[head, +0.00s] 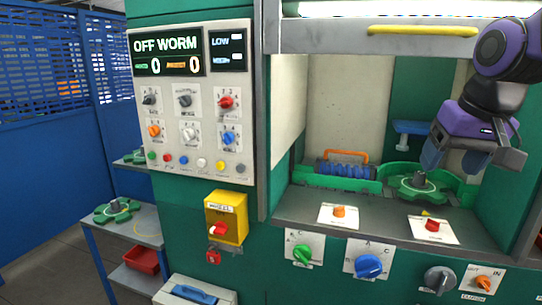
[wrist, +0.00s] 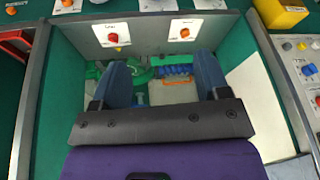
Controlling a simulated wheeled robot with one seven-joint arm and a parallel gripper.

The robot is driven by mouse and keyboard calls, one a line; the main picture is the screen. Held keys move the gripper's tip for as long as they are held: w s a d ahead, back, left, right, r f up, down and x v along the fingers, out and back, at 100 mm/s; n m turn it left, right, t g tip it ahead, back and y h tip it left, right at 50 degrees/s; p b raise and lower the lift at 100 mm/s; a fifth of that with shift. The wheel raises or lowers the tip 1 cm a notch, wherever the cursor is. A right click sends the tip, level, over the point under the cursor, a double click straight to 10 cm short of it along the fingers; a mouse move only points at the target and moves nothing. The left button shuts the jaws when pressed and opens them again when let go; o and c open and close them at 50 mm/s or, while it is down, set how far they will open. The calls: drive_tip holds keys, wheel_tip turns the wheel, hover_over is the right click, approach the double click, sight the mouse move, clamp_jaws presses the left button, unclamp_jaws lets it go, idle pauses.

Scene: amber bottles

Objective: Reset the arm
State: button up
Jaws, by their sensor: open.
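My gripper (head: 455,160) is purple and dark grey with two blue fingers. In the head view it hangs at the right, in front of the machine's open bay and above its shelf. In the wrist view my gripper (wrist: 163,82) has its fingers spread wide apart with nothing between them. Past the fingers lie a green fixture (wrist: 140,72) and a blue ribbed part (wrist: 175,70) inside the bay. No amber bottles show in either view.
A green wheel-like part (head: 417,187) and a blue ribbed part (head: 345,170) sit in the bay. A yellow bar (head: 422,30) crosses above. The bay walls flank my gripper. A control panel (head: 192,105) and yellow switch box (head: 226,218) are left. Knobs line the front edge.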

drive_tip(key=s+f+n+t, duration=0.1)
drive_tip(key=s+f, duration=0.2)
drive_tip(key=s, duration=0.9)
drive_tip(key=shift+d+f, duration=0.2)
drive_tip(key=shift+d, duration=0.15)
